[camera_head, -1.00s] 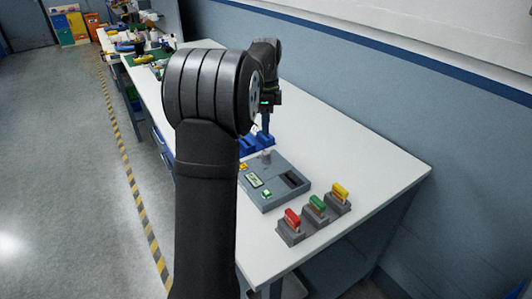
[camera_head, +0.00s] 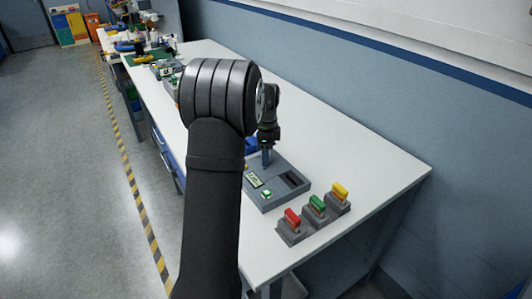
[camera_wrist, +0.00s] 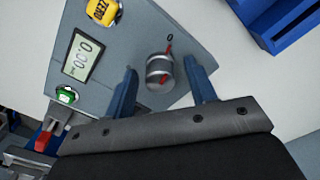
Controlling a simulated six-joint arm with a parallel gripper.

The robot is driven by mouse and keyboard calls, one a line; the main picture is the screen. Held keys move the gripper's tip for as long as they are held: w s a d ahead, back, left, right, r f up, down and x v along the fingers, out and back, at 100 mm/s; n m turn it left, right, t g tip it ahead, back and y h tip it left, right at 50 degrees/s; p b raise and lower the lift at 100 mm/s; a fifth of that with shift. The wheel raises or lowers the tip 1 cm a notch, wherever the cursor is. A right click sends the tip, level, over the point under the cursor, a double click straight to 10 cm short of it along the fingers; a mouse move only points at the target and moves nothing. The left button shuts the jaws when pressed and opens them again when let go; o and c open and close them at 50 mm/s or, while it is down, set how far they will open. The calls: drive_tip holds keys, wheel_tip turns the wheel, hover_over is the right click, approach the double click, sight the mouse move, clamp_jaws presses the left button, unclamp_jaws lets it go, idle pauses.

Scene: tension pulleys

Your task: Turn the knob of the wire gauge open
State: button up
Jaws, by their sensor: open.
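The wire gauge (camera_head: 285,193) is a grey box on the white bench. In the wrist view its grey top (camera_wrist: 120,60) carries the knob (camera_wrist: 159,69), a silver cylinder with a red mark, beside a "0" label. The gauge's display (camera_wrist: 83,57) reads 0.00. My gripper (camera_wrist: 163,78) is open, its two blue fingers on either side of the knob with gaps visible; I cannot tell how far above the gauge they are. In the head view my gripper (camera_head: 266,158) is over the gauge's back left part and hides the knob.
A yellow ZERO button (camera_wrist: 103,11) and a green button (camera_wrist: 66,96) are on the gauge. A blue holder (camera_wrist: 284,24) stands nearby. Red (camera_head: 292,217), green (camera_head: 317,202) and yellow (camera_head: 340,189) handled pieces sit in grey stands in front. The right of the bench is clear.

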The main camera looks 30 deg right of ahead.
drive_tip(key=c, duration=1)
